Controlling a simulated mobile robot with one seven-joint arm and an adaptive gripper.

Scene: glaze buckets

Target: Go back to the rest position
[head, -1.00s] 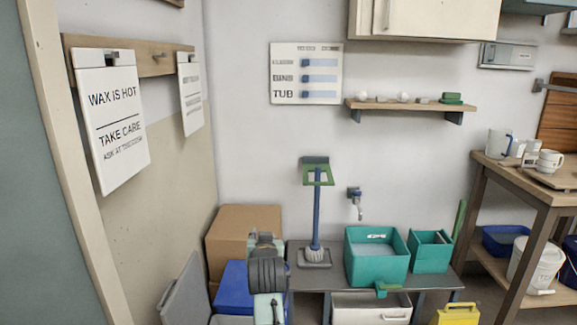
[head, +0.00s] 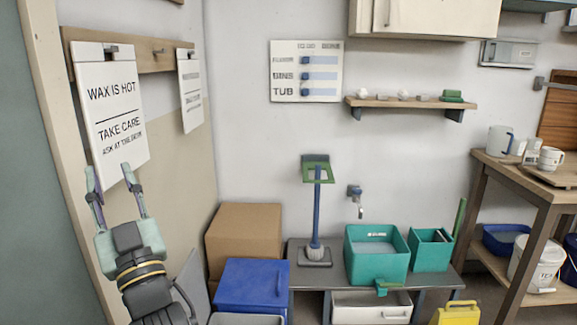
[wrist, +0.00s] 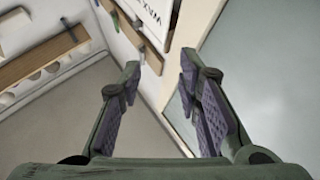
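My gripper (head: 112,180) is raised at the left of the head view, its two fingers pointing up in front of the lower part of the "WAX IS HOT" sign (head: 108,95). The fingers are spread apart with nothing between them. In the wrist view my gripper (wrist: 165,85) also shows open and empty, with part of the sign (wrist: 158,20) beyond the fingertips. I cannot tell how far the fingertips are from the sign.
A cardboard box (head: 240,235) and a blue box (head: 252,284) stand right of my arm. A low bench (head: 310,278) holds a blue-stemmed stand (head: 317,210) and teal tubs (head: 376,262). A second sign (head: 190,90) hangs on the peg rail (head: 140,58).

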